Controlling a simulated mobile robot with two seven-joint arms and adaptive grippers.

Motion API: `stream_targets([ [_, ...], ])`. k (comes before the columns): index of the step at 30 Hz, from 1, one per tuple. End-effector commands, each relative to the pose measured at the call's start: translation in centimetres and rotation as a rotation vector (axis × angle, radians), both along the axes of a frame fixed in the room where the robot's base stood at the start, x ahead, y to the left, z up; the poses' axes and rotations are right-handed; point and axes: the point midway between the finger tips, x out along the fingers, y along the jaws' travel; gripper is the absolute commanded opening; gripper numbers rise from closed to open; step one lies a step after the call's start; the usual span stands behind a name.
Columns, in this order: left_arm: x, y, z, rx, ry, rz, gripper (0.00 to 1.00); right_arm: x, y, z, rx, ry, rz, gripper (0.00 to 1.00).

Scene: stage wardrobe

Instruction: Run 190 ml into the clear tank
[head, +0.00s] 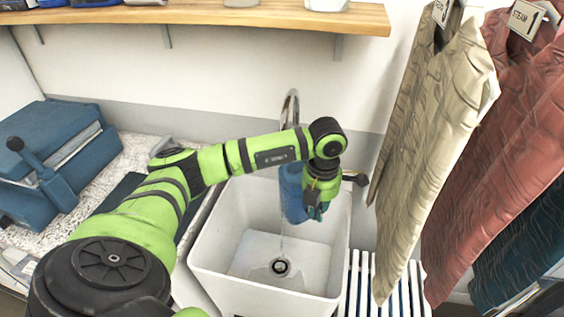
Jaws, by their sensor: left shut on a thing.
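My left gripper (317,210) is over the white sink (207,258), shut on a blue vessel (290,192). The vessel looks upright. The gripper covers its right side, and I cannot tell whether its walls are clear or how much water is in it. The metal tap (290,106) rises behind my forearm, which hides its spout. A dark tap lever (355,178) shows right of the gripper. A thin stream of water (282,243) falls below the vessel toward the drain (281,266). My right gripper is not in view.
A white slatted rack (356,285) stands right of the sink. Hanging garments, cream (432,140) and pink (500,160), crowd the right side. A blue press-like machine (50,160) is on the left counter. A wooden shelf (220,16) runs above.

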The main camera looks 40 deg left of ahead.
Motion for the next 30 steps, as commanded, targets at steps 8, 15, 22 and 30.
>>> stream_targets([
  [8,0.0,0.0,-4.0,-0.001,0.0,-0.002,0.0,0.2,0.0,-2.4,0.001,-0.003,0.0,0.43],
  [15,0.4,1.1,-5.2,0.002,-0.002,0.002,0.0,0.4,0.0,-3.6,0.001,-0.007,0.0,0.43],
  [22,1.2,3.9,-5.3,0.002,-0.002,0.003,0.0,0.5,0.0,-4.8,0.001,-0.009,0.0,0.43],
  [30,2.1,7.1,-5.1,0.0,-0.002,0.001,0.0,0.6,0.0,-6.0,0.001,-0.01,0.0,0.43],
])
